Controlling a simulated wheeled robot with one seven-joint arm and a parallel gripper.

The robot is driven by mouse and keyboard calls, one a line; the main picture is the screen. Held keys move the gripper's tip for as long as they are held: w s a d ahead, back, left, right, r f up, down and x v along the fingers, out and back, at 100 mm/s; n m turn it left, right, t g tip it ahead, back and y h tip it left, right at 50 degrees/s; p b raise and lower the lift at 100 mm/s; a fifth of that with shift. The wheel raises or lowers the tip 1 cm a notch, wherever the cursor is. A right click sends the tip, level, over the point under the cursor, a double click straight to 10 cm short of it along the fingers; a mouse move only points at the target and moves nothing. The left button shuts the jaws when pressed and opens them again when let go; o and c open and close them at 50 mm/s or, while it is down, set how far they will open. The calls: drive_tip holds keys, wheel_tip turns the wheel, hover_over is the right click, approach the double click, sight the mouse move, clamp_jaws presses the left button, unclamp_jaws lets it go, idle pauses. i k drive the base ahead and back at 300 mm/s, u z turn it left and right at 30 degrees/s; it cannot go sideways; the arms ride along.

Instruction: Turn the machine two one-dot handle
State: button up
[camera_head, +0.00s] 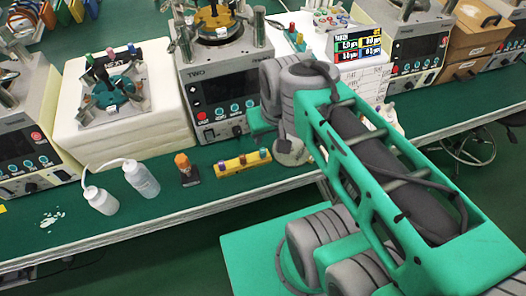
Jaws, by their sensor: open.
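Machine two (223,82) is a grey box with a dark front panel lettered TWO, standing at the back of the bench left of my arm. On its top is a round plate (218,33) with upright metal posts around it, among them a left metal cylinder (186,42) and a right metal cylinder (259,27). The dots on the handles are too small to read, so I cannot tell which is the one-dot handle. My green and grey arm covers the area right of the machine. My gripper cannot be made out; it is hidden or outside the picture.
A white block stack (120,125) with a fixture stands left of machine two. Two white bottles (141,180), an orange-topped item (186,170) and a yellow rack (242,164) sit along the front of the green bench. A display (358,48) and another machine (417,48) stand right.

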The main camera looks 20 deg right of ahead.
sight(183, 35)
drive_tip(key=z, duration=0.05)
drive_tip(key=k, duration=1.1)
drive_tip(key=u, duration=1.2)
drive_tip(key=i, duration=0.95)
